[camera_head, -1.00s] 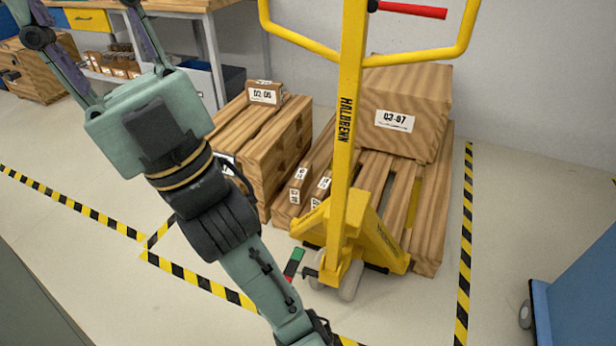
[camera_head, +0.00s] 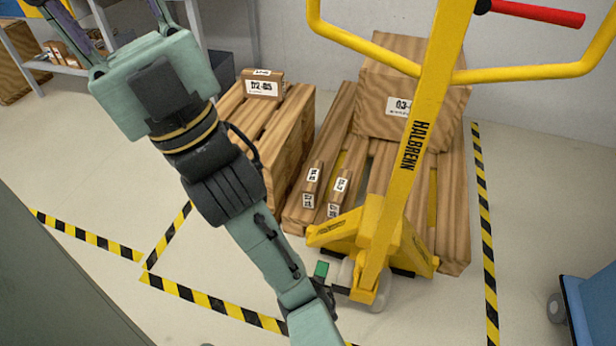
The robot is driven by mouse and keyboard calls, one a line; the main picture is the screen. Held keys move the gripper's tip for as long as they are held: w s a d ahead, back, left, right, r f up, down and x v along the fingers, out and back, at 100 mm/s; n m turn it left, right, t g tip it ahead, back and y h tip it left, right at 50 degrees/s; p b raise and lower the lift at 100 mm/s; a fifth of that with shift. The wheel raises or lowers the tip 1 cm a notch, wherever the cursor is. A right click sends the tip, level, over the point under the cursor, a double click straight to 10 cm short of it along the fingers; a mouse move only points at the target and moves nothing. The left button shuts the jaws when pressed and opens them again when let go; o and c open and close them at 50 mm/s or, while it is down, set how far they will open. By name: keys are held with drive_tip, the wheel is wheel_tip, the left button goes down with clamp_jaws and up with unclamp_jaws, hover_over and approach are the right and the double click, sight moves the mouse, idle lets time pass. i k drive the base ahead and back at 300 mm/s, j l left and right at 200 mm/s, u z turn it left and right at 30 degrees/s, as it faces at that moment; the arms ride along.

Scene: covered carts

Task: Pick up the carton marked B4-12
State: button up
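I cannot read the marking B4-12 on any carton. Several small slim cartons (camera_head: 312,180) with white labels lie on the left part of a wooden pallet (camera_head: 452,225); their print is too small to read. A small carton (camera_head: 262,85), marked what looks like 02-05, sits on a wooden stack left of the pallet. A large carton (camera_head: 385,70) stands at the pallet's back, its label partly hidden by the yellow handle. My gripper (camera_head: 112,18) is at the upper left, its fingers spread apart with nothing seen between them. The fingertips are cut off by the top edge.
A yellow pallet jack (camera_head: 415,150) stands before the pallet, its handle crossing the view. A small green object (camera_head: 321,268) lies by its wheel. A wooden stack (camera_head: 290,140) is partly behind my arm. A blue cart (camera_head: 595,300) is at lower right. Striped tape marks the floor.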

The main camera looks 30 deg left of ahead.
sight(310, 192)
drive_tip(key=i+j, duration=0.1)
drive_tip(key=j, duration=0.45)
drive_tip(key=i+j, duration=0.1)
drive_tip(key=j, duration=0.95)
drive_tip(key=i+j, duration=0.15)
drive_tip(key=j, duration=0.4)
drive_tip(key=i+j, duration=0.1)
drive_tip(key=j, duration=0.45)
drive_tip(key=z, duration=0.05)
